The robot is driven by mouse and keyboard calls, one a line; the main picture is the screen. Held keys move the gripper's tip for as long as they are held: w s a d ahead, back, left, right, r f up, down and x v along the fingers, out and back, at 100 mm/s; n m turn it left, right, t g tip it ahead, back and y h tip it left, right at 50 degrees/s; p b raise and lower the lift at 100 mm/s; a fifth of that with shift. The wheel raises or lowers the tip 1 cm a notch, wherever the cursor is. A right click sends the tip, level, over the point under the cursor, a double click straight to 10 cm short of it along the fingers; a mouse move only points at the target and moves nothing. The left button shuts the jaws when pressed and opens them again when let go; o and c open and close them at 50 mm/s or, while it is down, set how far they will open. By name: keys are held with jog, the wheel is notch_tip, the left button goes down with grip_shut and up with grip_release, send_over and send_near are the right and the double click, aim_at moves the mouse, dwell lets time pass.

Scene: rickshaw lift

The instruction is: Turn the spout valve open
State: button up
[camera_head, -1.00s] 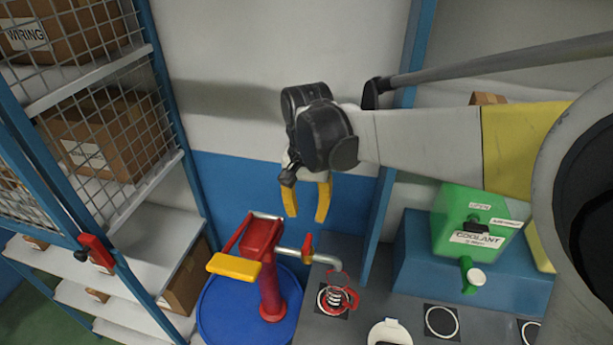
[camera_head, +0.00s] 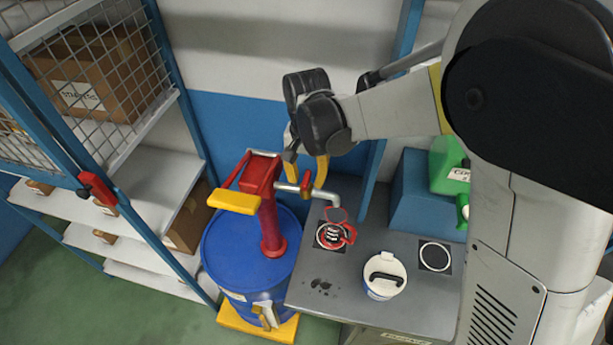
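The spout valve (camera_head: 306,182) is a small red handle on the grey metal spout (camera_head: 327,195) of a red hand pump (camera_head: 268,205). The pump stands on a blue drum (camera_head: 228,255). My gripper (camera_head: 306,171) points down with its yellow fingers apart, just above or around the valve. In the picture the valve lies between and slightly below the fingertips. I cannot tell whether they touch it.
The grey bench (camera_head: 350,275) holds a white lidded container (camera_head: 384,274) and a green coolant container (camera_head: 449,165) at the back right. A wire-mesh shelf with cardboard boxes (camera_head: 95,90) stands at left. The pump has a yellow handle (camera_head: 233,202). Green floor is clear at lower left.

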grip_shut()
jog(key=shift+n, duration=0.4)
jog(key=n+b, duration=0.2)
jog(key=n, duration=0.1)
jog(key=shift+f+n, duration=0.1)
jog(key=shift+n, duration=0.2)
jog(key=n+b, duration=0.1)
jog(key=n, duration=0.3)
jog(key=shift+n, duration=0.3)
jog(key=n+b, duration=0.1)
jog(key=n, duration=0.3)
jog(key=shift+n+b, duration=0.3)
jog(key=n, duration=0.4)
jog(key=shift+b, duration=0.35)
jog(key=shift+n, duration=0.3)
